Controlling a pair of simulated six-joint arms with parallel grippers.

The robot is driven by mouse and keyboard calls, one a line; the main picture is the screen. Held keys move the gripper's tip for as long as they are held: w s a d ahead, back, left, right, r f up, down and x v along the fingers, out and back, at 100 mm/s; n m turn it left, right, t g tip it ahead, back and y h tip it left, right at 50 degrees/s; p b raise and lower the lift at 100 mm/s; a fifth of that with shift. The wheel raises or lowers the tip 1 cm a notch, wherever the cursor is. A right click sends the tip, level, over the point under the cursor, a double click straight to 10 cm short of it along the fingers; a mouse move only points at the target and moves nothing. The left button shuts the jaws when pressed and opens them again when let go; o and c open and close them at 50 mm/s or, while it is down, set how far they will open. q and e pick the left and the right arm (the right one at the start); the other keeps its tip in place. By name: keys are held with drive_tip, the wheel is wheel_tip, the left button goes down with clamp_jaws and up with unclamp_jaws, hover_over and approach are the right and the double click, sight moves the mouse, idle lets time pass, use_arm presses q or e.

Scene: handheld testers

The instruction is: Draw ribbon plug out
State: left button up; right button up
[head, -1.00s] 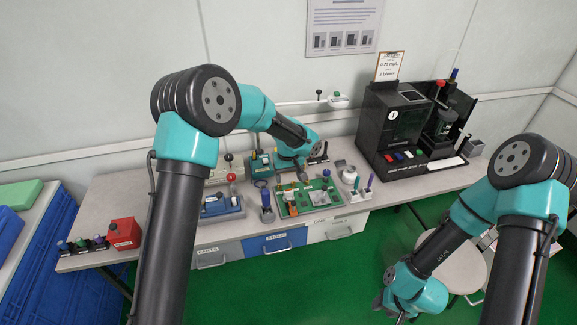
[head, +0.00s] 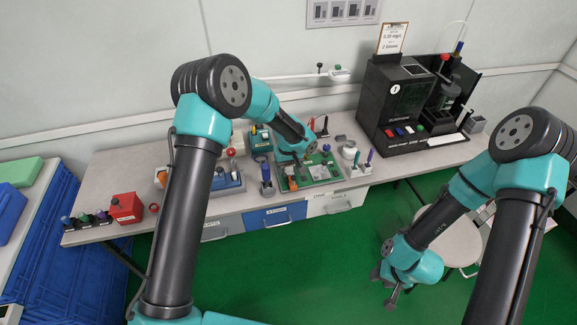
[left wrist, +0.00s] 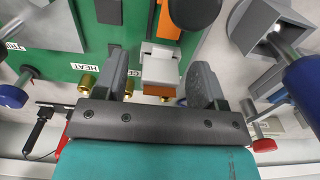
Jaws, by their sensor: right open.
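The green tester board (head: 327,172) lies on the bench; in the left wrist view (left wrist: 62,62) it carries a "HEAT" label. My left gripper (head: 301,158) is low over the board. In the left wrist view my left gripper (left wrist: 160,75) is open, with one finger on each side of a pale grey and orange block (left wrist: 160,66), probably the ribbon plug. Gaps show between block and fingers. An orange strip (left wrist: 169,20) lies beyond the block. My right gripper (head: 390,285) is open and empty over the green floor, away from the bench.
A black analyser (head: 400,105) stands at the right of the bench. A blue tester (head: 228,182) and a red box (head: 126,207) are to the left. In the left wrist view, a blue-ended knob (left wrist: 303,80) stands close at the right and brass posts (left wrist: 86,82) at the left.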

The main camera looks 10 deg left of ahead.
use_arm(q)
clamp_jaws()
idle(0.6)
